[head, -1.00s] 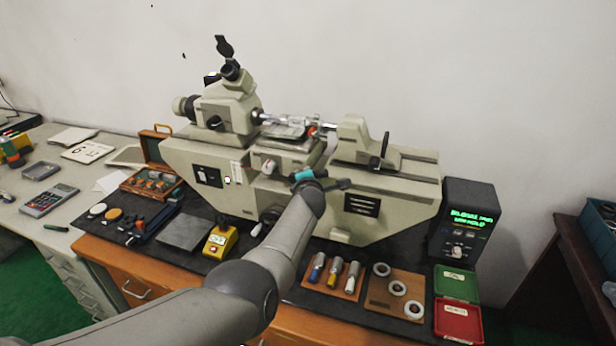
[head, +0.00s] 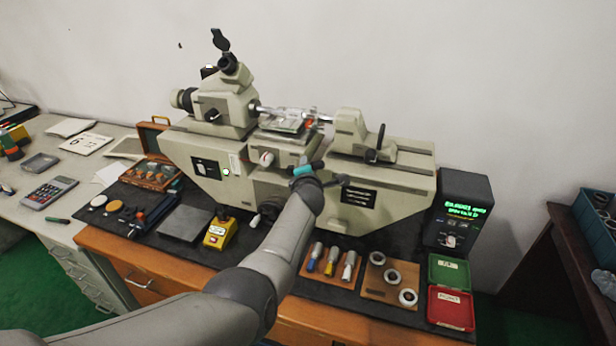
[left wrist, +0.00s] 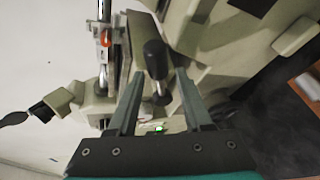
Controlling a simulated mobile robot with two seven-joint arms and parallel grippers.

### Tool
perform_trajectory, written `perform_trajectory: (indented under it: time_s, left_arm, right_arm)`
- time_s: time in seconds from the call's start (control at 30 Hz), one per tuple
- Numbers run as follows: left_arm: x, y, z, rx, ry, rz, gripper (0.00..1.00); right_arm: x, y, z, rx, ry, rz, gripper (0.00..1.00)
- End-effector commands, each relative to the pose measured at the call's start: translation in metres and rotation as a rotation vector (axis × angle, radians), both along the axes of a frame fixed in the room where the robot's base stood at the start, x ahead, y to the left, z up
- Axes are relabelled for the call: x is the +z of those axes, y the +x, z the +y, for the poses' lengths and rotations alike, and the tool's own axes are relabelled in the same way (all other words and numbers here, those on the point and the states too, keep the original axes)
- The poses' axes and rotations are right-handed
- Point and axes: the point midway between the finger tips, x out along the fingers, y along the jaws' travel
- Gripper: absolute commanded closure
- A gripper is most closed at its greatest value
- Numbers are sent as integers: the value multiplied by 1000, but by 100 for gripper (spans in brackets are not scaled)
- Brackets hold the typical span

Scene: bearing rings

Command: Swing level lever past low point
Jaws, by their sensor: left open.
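The grey measuring machine (head: 270,175) stands on the black mat at the middle of the bench. My left arm reaches across its front, and my left gripper (head: 334,182), teal at its base, is at the machine's front below the stage. In the left wrist view, my left gripper (left wrist: 155,102) is open. A dark lever with a rounded knob (left wrist: 153,58) shows between the lines of its two fingers, with a gap on each side. I cannot tell whether anything touches. The lever is not clear in the head view, where my arm covers part of that front. My right gripper is not in view.
A yellow block (head: 220,233) stands front left of the machine. A board with several pins (head: 331,262), a ring board (head: 391,278) and green (head: 449,272) and red (head: 451,308) trays lie front right. A display box (head: 459,213) stands at the right.

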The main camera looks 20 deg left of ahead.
Motion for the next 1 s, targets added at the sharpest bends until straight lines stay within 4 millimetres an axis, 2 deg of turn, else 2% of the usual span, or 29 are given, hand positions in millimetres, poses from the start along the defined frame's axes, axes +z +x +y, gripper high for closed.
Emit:
perform_trajectory:
  time_s: [0.03, 0.27, 0.37, 0.63, 1.0]
  left_arm:
    - [6, -5, -1, 1, -1, 2, 50]
    - [14, -29, -9, 0, -2, 0, 50]
    - [13, -34, -9, 5, 2, -3, 50]
    - [18, -52, -16, -1, -1, -2, 50]
    - [32, -88, -26, -1, 1, -3, 50]
  right_arm:
    - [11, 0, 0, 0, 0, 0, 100]
    - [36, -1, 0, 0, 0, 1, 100]
    - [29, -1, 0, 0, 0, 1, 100]
    - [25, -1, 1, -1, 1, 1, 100]
    - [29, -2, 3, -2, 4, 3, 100]
